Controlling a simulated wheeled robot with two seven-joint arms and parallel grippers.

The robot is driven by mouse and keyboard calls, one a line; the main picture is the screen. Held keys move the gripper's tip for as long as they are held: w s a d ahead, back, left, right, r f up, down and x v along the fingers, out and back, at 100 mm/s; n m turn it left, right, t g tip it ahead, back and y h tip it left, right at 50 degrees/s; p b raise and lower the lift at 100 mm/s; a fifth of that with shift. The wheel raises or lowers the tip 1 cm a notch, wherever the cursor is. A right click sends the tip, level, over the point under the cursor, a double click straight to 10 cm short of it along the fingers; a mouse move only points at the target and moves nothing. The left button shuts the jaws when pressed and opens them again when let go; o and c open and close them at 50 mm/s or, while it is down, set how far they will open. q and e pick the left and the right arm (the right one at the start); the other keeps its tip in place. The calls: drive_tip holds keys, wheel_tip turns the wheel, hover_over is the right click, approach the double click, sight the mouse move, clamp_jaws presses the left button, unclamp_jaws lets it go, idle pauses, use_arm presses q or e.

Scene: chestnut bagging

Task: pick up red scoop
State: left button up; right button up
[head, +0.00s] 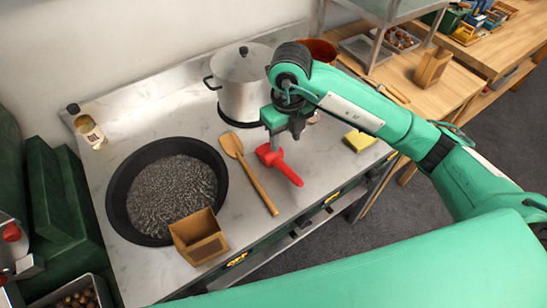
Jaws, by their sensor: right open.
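The red scoop (283,167) lies on the steel counter (120,98), right of a wooden spatula. Its handle points toward the counter's front edge. My right gripper (284,142) points down right over the scoop's upper end, and its fingertips appear very close to it. The gripper is open, and part of the scoop is hidden behind it. I cannot tell whether the fingers touch the scoop. My left gripper is not in view.
The wooden spatula (250,175) lies close on the left. A black pan (117,200) of dark grains and a wooden box (198,237) stand further left. A steel pot (243,90) is behind. A yellow sponge (360,141) lies to the right.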

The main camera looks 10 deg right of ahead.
sight(284, 166)
wheel_tip(284, 166, down, 8)
drive_tip(key=shift+d+f+p, duration=0.1)
drive_tip(key=shift+p, duration=0.45)
drive_tip(key=f+p, duration=0.1)
drive_tip(key=f, duration=0.1)
drive_tip(key=f+p, duration=0.1)
drive_tip(key=f, duration=0.1)
drive_tip(key=shift+w+f, duration=0.2)
drive_tip(key=shift+f, duration=0.55)
clamp_jaws()
